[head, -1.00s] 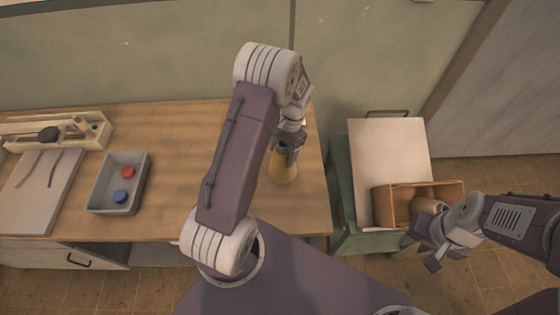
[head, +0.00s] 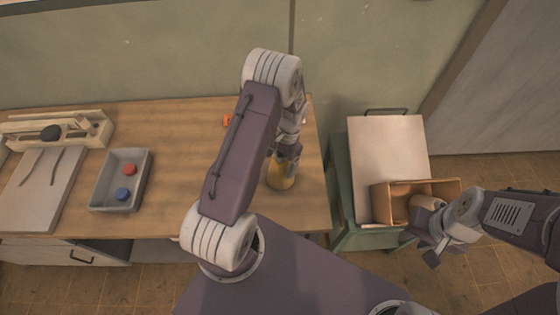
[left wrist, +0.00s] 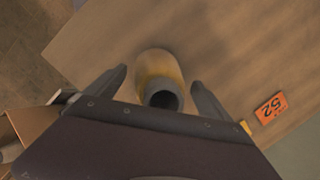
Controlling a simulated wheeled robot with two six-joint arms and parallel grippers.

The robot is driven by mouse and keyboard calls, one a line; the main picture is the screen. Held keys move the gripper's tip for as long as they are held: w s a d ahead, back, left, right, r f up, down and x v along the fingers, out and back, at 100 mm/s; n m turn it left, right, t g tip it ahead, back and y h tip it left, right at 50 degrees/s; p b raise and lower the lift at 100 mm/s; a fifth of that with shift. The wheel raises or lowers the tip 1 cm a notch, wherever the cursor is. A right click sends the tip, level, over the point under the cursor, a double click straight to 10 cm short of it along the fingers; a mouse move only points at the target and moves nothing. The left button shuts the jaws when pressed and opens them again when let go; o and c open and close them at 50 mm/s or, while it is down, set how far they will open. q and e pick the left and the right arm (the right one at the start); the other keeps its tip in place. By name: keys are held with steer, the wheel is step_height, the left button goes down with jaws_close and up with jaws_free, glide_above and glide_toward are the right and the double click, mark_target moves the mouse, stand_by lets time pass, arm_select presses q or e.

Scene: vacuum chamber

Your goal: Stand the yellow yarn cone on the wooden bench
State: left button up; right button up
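The yellow yarn cone (head: 281,178) stands upright on the right part of the wooden bench (head: 180,130). In the left wrist view the cone (left wrist: 157,68) shows its dark round top end toward the camera. My left gripper (head: 287,153) is above and around the cone's upper part, and hides that part in the head view. In the left wrist view its fingers (left wrist: 160,80) are spread on either side of the cone, with a visible gap at each side. My right gripper (head: 432,245) is beside the cardboard box, off the bench; its opening is unclear.
A grey tray (head: 104,195) with a red and a blue knob, a board (head: 38,190) and a wooden rack (head: 95,125) occupy the bench's left. An orange tag (left wrist: 270,108) marked 52 lies near the cone. A cardboard box (head: 390,207) holding a pale roll (head: 424,203) sits on a green cabinet (head: 350,238).

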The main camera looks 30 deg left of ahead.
arm_select(q)
steer(key=shift+w+r, duration=0.1)
steer(key=shift+r, duration=0.1)
steer(key=r, duration=0.4)
steer(key=w+r+b, duration=0.1)
steer(key=r, duration=0.2)
steer(key=d+r+b, duration=0.1)
steer(key=r, duration=0.3)
steer(key=shift+w+d+r, duration=0.1)
steer(key=shift+w+r, duration=0.25)
steer(key=shift+w, duration=0.05)
steer(key=s+d+n+t+h, duration=0.1)
steer(key=s+d+n+t, duration=0.35)
steer(key=s, duration=0.95)
steer(key=shift+g, duration=0.75)
steer(key=f+b, duration=0.1)
steer(key=b, duration=0.1)
steer(key=d+f+b, duration=0.1)
steer(key=f+b, duration=0.1)
steer(key=d+f+b, duration=0.1)
steer(key=f+b, duration=0.1)
steer(key=shift+w, duration=0.1)
